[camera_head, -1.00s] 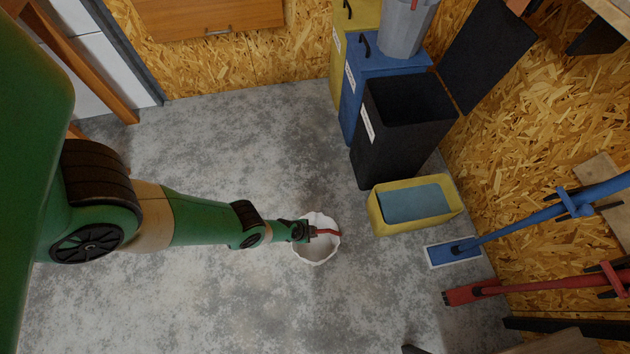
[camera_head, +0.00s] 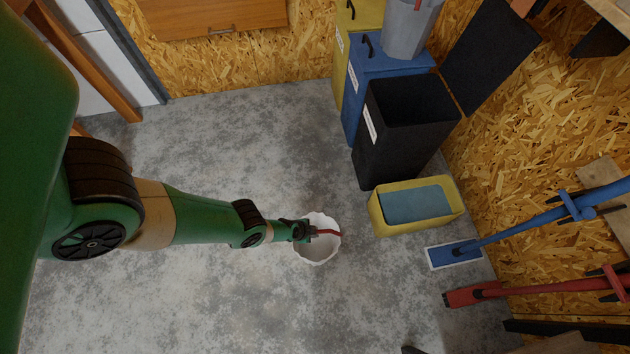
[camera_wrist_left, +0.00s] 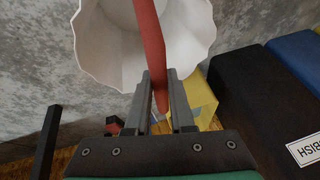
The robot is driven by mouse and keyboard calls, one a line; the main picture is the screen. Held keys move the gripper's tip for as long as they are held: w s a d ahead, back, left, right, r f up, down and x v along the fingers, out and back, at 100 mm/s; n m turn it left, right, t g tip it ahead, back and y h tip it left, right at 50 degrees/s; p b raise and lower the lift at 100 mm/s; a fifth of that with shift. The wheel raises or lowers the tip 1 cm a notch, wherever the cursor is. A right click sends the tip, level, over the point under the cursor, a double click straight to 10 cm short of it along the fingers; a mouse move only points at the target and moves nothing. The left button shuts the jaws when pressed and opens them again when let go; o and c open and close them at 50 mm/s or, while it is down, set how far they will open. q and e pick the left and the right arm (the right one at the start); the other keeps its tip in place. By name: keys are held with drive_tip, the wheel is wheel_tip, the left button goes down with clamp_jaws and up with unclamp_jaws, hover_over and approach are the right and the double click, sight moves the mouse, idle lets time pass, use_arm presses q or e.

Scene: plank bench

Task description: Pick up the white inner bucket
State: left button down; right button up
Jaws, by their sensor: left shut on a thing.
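The white inner bucket (camera_head: 318,251) is a round, open vessel with a wavy rim and a red handle (camera_head: 328,232) across its top, in the middle of the head view. My left gripper (camera_head: 311,231) reaches it from the left and is shut on the red handle. In the left wrist view, the handle (camera_wrist_left: 148,35) passes between the fingers of my left gripper (camera_wrist_left: 160,85), with the white bucket (camera_wrist_left: 104,45) beyond. I cannot tell whether the bucket touches the floor. My right gripper is not in view.
A yellow tub with a blue-grey inside (camera_head: 381,217) stands right of the bucket. Behind it are an open black bin (camera_head: 385,150), a blue bin (camera_head: 354,105) and a yellow bin (camera_head: 340,70). Blue (camera_head: 455,254) and red (camera_head: 472,294) mops lean at right. Grey floor around the bucket is clear.

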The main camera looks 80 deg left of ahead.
use_arm(q)
drive_tip(key=shift+r+p, duration=0.55)
drive_tip(key=shift+r, duration=0.1)
wheel_tip(320, 180, up, 3)
drive_tip(key=p, duration=0.2)
drive_tip(key=shift+f+p, duration=0.15)
drive_tip(key=shift+p, duration=0.2)
drive_tip(key=s+a+r+p, duration=0.6)
drive_tip(key=s+r, duration=0.3)
drive_tip(key=s, duration=0.2)
drive_tip(key=shift+s+a, duration=0.3)
drive_tip(key=shift+a, duration=0.6)
